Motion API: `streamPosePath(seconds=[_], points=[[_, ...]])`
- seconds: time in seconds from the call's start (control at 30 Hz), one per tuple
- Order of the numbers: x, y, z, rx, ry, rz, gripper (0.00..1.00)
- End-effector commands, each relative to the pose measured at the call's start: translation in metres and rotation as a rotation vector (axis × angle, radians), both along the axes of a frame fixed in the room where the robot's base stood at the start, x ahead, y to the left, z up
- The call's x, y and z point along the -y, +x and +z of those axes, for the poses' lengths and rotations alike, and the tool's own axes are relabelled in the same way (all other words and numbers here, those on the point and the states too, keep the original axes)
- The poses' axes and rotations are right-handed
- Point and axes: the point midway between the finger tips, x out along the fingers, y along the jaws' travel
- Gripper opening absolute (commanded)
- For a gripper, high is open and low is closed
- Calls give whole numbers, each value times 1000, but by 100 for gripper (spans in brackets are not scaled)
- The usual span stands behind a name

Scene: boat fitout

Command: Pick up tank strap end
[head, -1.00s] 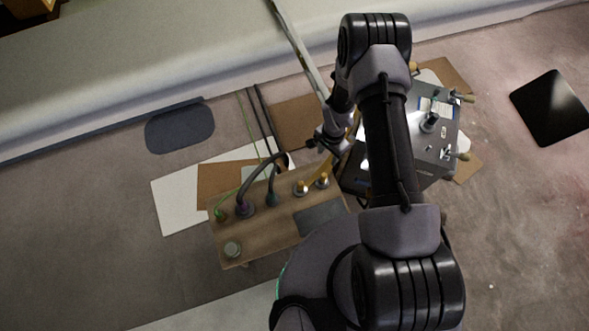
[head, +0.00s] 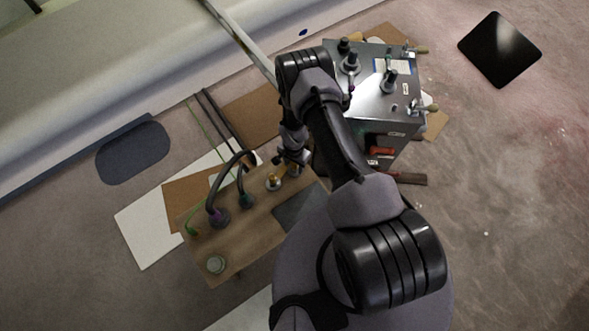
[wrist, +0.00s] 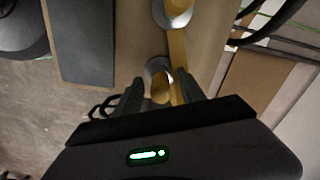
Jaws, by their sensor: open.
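A yellow strap (wrist: 177,55) runs down the wrist view over the edge of a wooden board (wrist: 128,15). A rounded yellow end piece (wrist: 160,92), possibly the tank strap end, shows between the fingertips of my gripper (wrist: 160,86). My gripper is open around it; contact cannot be told. In the head view my gripper (head: 292,160) is low over the far right corner of the board (head: 250,222), and my arm hides part of the strap. A yellow-topped fitting on a pale round base (head: 273,183) stands just left of my gripper.
A grey metal tank (head: 375,75) with posts and clamps stands right of my gripper. Dark hoses (head: 214,190) arch over the board's left part.

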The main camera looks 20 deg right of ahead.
Motion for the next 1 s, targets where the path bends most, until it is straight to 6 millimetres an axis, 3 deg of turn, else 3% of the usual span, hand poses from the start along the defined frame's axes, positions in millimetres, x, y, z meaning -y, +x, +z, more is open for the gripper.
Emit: streamPosePath(seconds=[0.13, 0.3, 0.4, 0.77, 1.0], points=[[0, 1, 3, 1, 0, 0, 47], [0, 1, 3, 1, 0, 0, 14], [0, 1, 3, 1, 0, 0, 0], [0, 1, 6, 1, 0, 0, 0], [0, 1, 37, 2, 1, 0, 0]])
